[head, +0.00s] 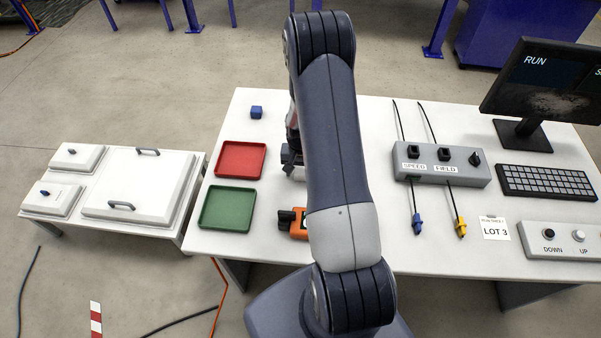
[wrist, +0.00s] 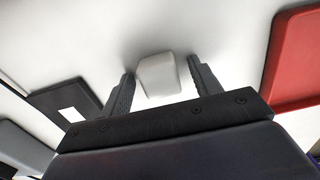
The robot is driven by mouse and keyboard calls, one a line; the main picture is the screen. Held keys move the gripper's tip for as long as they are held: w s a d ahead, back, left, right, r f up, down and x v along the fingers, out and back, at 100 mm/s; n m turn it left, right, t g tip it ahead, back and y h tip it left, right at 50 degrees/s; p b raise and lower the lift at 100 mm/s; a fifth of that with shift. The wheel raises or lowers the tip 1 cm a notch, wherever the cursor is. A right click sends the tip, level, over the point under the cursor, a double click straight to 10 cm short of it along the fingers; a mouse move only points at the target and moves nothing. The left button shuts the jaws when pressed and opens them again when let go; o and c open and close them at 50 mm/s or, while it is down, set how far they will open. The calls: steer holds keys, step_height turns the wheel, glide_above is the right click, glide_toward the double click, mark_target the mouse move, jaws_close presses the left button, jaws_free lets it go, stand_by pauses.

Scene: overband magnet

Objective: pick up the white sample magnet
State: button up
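The white sample magnet (wrist: 158,78) is a small pale block with rounded edges, in the upper middle of the wrist view. My gripper (wrist: 160,68) is open, with one dark finger on each side of the magnet. A narrow gap shows between the magnet and each finger. In the head view my gripper (head: 291,158) is low over the white table, right of the red tray, partly hidden behind my arm. I cannot make out the magnet clearly there.
An orange device (head: 299,228) lies near my arm. A grey control box (head: 440,176), keyboard (head: 546,182) and monitor (head: 548,85) are to the right.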

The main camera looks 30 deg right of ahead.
steer(key=c, duration=1)
steer(key=shift+r, duration=0.1)
